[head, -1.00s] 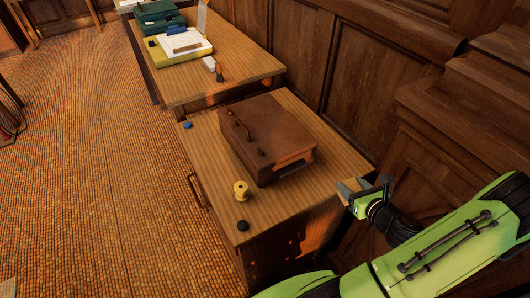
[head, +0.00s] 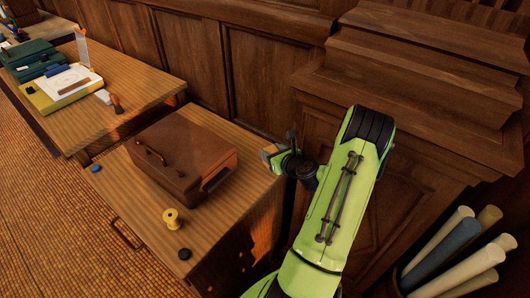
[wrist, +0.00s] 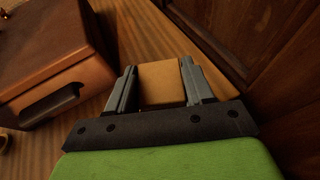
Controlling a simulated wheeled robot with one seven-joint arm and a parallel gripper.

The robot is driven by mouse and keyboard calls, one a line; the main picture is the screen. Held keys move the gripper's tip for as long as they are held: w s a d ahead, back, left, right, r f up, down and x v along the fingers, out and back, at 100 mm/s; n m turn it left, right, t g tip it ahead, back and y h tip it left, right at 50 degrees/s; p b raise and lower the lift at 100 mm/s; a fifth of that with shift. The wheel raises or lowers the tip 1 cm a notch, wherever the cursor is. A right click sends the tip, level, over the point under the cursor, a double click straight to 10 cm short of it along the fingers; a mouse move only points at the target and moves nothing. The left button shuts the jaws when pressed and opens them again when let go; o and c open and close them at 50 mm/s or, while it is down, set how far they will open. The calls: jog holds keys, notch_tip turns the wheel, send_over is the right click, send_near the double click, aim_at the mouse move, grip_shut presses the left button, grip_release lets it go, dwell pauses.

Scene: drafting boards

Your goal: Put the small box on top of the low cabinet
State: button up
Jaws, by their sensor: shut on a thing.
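The small box (wrist: 160,82) is a plain tan block. In the wrist view it sits between the two grey fingers of my gripper (wrist: 162,88), which is shut on it. In the head view my gripper (head: 280,155) is at the right back edge of the low cabinet (head: 232,205), just right of the brown case; the box (head: 268,151) shows only in part there. The cabinet has a wooden top and a handle on its front. I cannot tell whether the box touches the cabinet top.
A brown case (head: 180,160) fills the middle of the cabinet top. A yellow spool (head: 171,219), a dark knob-like piece (head: 184,253) and a blue one (head: 96,168) lie near its front edge. A longer desk (head: 140,90) stands left. Rolled papers (head: 460,245) stand at lower right.

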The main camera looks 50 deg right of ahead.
jog(key=w, duration=0.1)
jog(key=w+d, duration=0.1)
jog(key=w, duration=0.1)
jog(key=shift+w, duration=0.15)
jog(key=shift+w+d+f+b, duration=0.1)
jog(key=shift+w+f+b, duration=0.1)
jog(key=shift+f+b, duration=0.55)
jog(key=shift+w+d+f+b, duration=0.15)
jog(key=shift+f+b, duration=0.15)
jog(key=shift+f, duration=0.75)
jog(key=shift+a, duration=0.15)
jog(key=shift+f, duration=0.15)
jog(key=o, duration=1.1)
jog(key=shift+c, duration=0.2)
